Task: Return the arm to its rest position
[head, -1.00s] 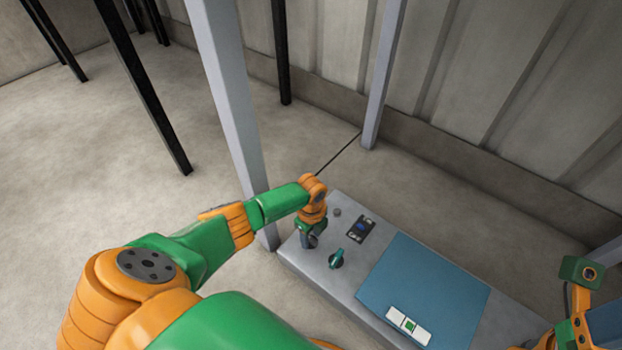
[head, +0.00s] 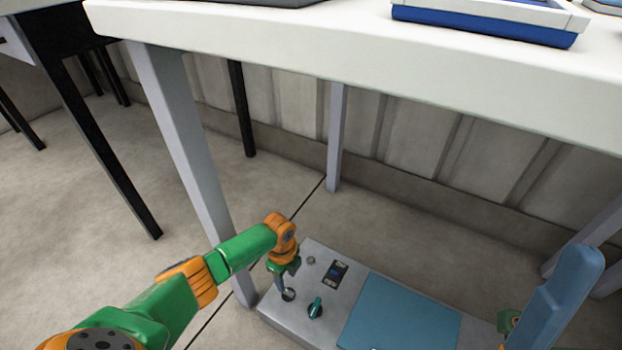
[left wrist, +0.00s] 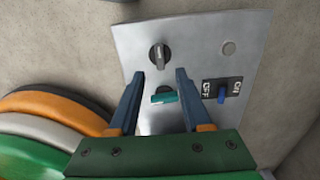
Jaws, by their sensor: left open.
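My left arm comes in from the left in the head view, with its left gripper (head: 284,283) above the left end of a low grey panel (head: 276,316). In the left wrist view the same gripper (left wrist: 160,73) is open and empty, its two blue fingers apart. A teal knob (left wrist: 164,97) shows between the fingers, and a black knob (left wrist: 159,56) shows past their tips. I cannot tell whether the fingers touch anything. At the lower right of the head view, a large blue part (head: 567,300) seems to be mine; the right jaws cannot be made out.
The panel also carries a blue rocker switch (left wrist: 221,92), a round button (left wrist: 228,48) and a blue mat (head: 400,318). A white table (head: 350,70) with a blue-and-white tray (head: 490,22) overhangs the panel. Its grey leg (head: 187,150) stands close to my left arm.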

